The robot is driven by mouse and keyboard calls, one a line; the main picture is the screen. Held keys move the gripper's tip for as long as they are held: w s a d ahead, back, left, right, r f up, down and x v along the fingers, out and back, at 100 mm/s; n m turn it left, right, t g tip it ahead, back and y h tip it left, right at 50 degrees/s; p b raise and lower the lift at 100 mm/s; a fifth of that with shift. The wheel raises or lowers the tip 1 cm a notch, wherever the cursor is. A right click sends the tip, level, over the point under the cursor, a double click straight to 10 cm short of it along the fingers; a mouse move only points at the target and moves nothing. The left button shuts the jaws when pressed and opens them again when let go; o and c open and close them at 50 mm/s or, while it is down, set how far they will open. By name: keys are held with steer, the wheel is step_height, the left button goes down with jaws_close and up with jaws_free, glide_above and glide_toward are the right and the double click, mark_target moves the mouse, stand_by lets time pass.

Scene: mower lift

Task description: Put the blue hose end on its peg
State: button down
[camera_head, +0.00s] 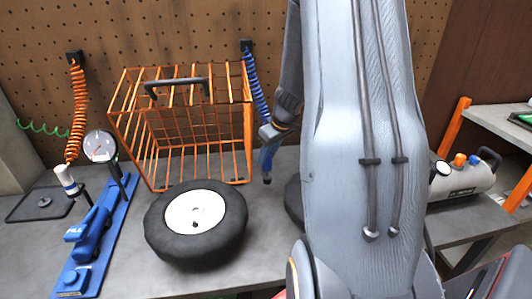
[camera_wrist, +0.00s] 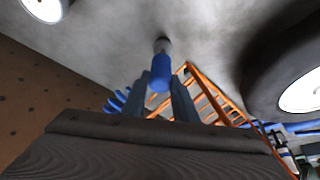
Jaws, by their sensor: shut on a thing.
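The blue hose end (camera_head: 267,160) hangs upright in my gripper (camera_head: 270,138), with its dark tip pointing down close above the grey bench top. In the wrist view, the blue hose end (camera_wrist: 159,78) sits between the two fingers of my gripper (camera_wrist: 160,90), which are shut on it; its grey tip sticks out past them. The coiled blue hose (camera_head: 256,82) runs from a black wall mount (camera_head: 247,46) down behind my gripper. I cannot make out a peg for it; my arm hides part of the bench and wall.
An orange wire basket (camera_head: 180,120) stands just left of my gripper. A black-tyred wheel (camera_head: 196,222) lies in front of it, and another wheel is partly behind my arm. A blue stand with gauge (camera_head: 100,146) and orange hose (camera_head: 79,115) are at left.

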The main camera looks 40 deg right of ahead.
mark_target(268, 162)
steer(key=shift+f+b, duration=0.55)
steer(key=shift+f, duration=0.4)
steer(key=shift+s+b, duration=0.1)
steer(key=shift+b, duration=0.65)
stand_by(0.9)
steer(key=shift+f+b, duration=0.55)
steer(key=shift+b, duration=0.2)
steer(key=c, duration=1.7)
jaws_free()
steer(key=shift+r, duration=0.1)
steer(key=shift+p+v, duration=2.85)
steer(key=shift+v, duration=2.6)
